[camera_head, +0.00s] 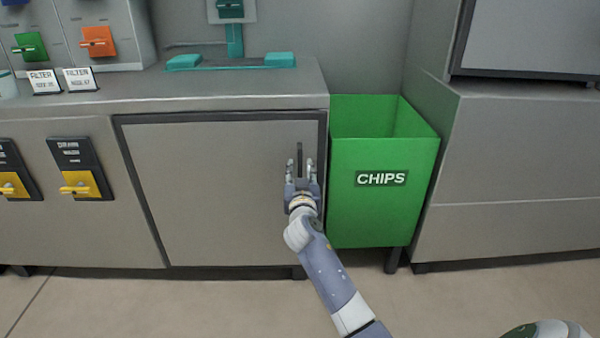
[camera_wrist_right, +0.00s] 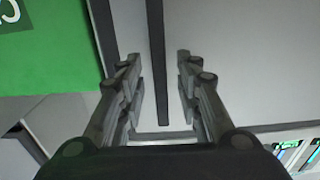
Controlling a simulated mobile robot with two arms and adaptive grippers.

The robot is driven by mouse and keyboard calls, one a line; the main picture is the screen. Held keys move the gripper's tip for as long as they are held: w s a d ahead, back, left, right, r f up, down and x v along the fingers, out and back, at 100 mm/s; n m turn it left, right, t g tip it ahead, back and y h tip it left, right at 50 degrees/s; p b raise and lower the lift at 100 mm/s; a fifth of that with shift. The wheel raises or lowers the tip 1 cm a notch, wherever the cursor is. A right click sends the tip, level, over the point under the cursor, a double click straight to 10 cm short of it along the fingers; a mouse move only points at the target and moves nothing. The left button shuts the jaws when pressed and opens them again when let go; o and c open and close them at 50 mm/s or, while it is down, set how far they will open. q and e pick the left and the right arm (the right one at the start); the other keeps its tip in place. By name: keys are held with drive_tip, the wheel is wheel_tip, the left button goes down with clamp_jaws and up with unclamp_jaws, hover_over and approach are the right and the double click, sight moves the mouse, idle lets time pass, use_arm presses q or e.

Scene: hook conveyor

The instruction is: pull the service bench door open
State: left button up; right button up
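The service bench door (camera_head: 215,190) is a flat grey panel in a dark frame, and it looks shut. Its handle (camera_head: 299,158) is a dark upright bar near the door's right edge. My right gripper (camera_head: 301,172) is in front of the door at the handle. In the right wrist view the handle (camera_wrist_right: 157,60) runs between the two open fingers of my right gripper (camera_wrist_right: 157,70), with a gap on each side. The handle's lower part is partly hidden by the gripper in the head view. My left gripper is not in view.
A green CHIPS bin (camera_head: 383,180) stands just right of the door; it also shows in the right wrist view (camera_wrist_right: 45,60). Yellow switches (camera_head: 80,184) are on the panel to the left. The bench top (camera_head: 200,92) is above. The floor (camera_head: 180,300) in front is clear.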

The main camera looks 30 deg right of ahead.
drive_tip(key=shift+x, duration=0.75)
clamp_jaws()
drive_tip(key=shift+s, duration=0.1)
